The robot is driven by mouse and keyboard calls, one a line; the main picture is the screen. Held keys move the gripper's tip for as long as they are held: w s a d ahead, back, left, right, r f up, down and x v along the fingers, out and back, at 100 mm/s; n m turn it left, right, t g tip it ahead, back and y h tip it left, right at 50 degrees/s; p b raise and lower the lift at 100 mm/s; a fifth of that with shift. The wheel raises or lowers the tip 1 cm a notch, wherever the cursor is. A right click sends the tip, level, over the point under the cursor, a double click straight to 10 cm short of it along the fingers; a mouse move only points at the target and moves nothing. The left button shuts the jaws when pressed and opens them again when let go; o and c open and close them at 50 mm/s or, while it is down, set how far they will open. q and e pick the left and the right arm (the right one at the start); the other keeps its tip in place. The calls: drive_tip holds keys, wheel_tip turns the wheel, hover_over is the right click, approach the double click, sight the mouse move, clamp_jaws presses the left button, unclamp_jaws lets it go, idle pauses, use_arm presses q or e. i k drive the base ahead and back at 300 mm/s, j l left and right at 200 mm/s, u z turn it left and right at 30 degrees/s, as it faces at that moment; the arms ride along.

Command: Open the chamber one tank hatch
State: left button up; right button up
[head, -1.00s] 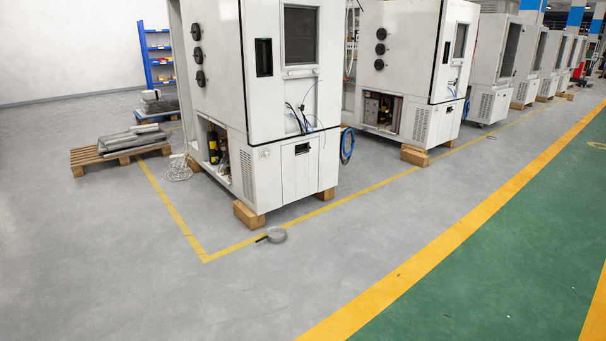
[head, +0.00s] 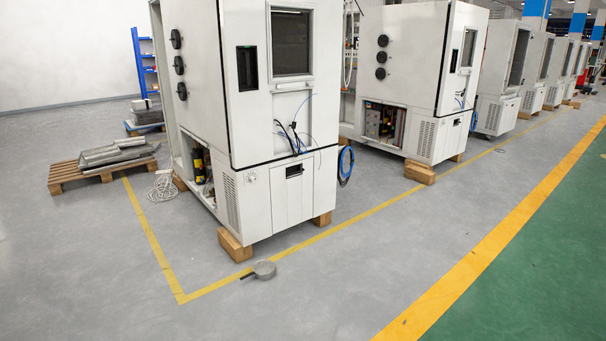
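The nearest test chamber (head: 190,50) is a tall white cabinet on wooden blocks, left of centre in the head view. Its front has a dark window (head: 291,40) and a dark vertical panel (head: 247,68). Below, a lower front panel (head: 293,198) has a small black recess (head: 294,171), and it looks shut. I cannot tell whether this panel is the tank hatch. The chamber's lower left side is open and shows parts inside. Neither of my grippers is in view.
A pallet (head: 100,172) with metal pieces and a white cable coil (head: 164,187) lie at left. A second chamber (head: 410,60) stands behind.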

sight(290, 184)
drive_tip(key=i+z, duration=0.4)
drive_tip(key=i, duration=2.1)
